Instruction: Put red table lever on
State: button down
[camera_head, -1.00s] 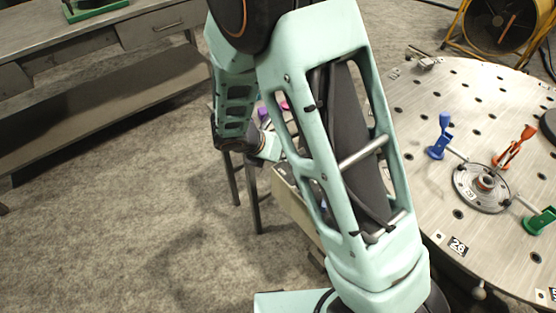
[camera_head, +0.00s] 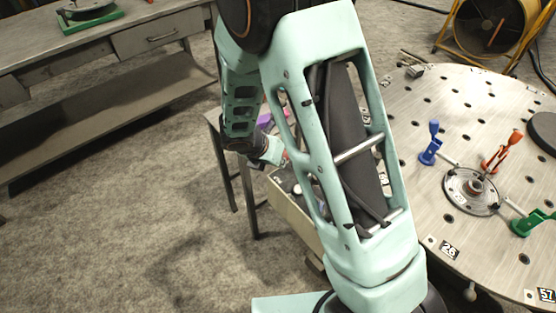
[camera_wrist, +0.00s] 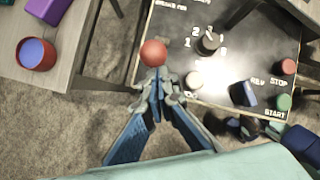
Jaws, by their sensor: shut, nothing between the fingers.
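A red-orange lever (camera_head: 502,150) stands on the round metal table (camera_head: 415,120), with its handle tilted up to the right, behind a round central fixture. In the wrist view my gripper (camera_wrist: 158,92) is shut and empty, its blue fingers close together. A red ball knob (camera_wrist: 154,53) shows just beyond the fingertips, over the edge of a dark control panel (camera_wrist: 215,95). I cannot tell whether the fingers touch the ball. In the head view my gripper is mostly hidden behind my arm, left of the round table and far from the red-orange lever.
A blue lever (camera_head: 430,145), a green lever (camera_head: 530,222) and the central disc (camera_head: 470,192) share the round table. The panel carries a dial (camera_wrist: 208,43), a red button (camera_wrist: 288,66) and a green button (camera_wrist: 284,102). A small table (camera_wrist: 50,75) holds a red cup (camera_wrist: 36,54).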

jog(key=shift+w+d+r+g+y+p, duration=0.25)
jog(key=shift+d+r+p, duration=0.2)
jog(key=shift+p, duration=0.55)
jog(key=shift+w+d+r+g+y+p, duration=0.25)
jog(key=shift+r+p, duration=0.2)
jog(key=shift+p, duration=0.55)
jog(key=w+d+p, duration=0.6)
jog(key=d+p, duration=0.1)
jog(key=d, duration=0.3)
jog(key=shift+w+r+y, duration=0.15)
jog(key=shift+w+y, duration=0.15)
jog(key=shift+d, duration=0.2)
jog(key=shift+a, duration=0.1)
